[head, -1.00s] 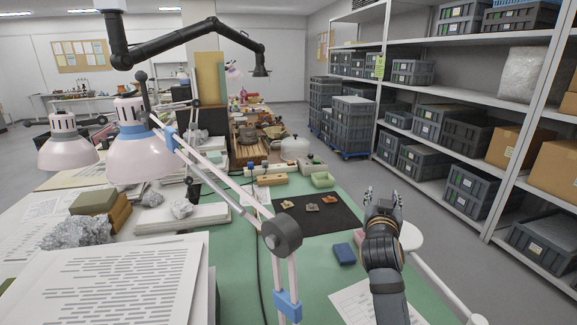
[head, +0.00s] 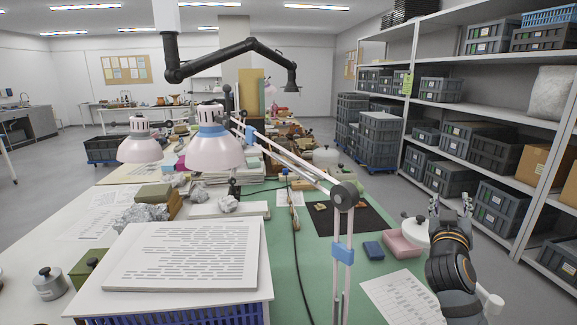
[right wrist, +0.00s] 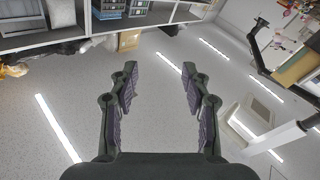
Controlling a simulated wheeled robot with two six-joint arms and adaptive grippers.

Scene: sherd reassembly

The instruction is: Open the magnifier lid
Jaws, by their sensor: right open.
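The magnifier (head: 413,236) appears as a round white head on a white arm near the table's right edge in the head view. Its lid looks closed, with a small dark knob on top. My right gripper (head: 449,208) is just right of it, fingers pointing up and away, apart from the lid as far as I can tell. In the right wrist view the right gripper (right wrist: 160,78) is open, with nothing between its fingers. My left gripper is out of view.
A dark mat (head: 350,222) with sherds and a printed sheet (head: 402,296) are nearby. A jointed lamp arm (head: 343,195) stands mid-table. Shelving (head: 500,122) is at right beyond clear floor.

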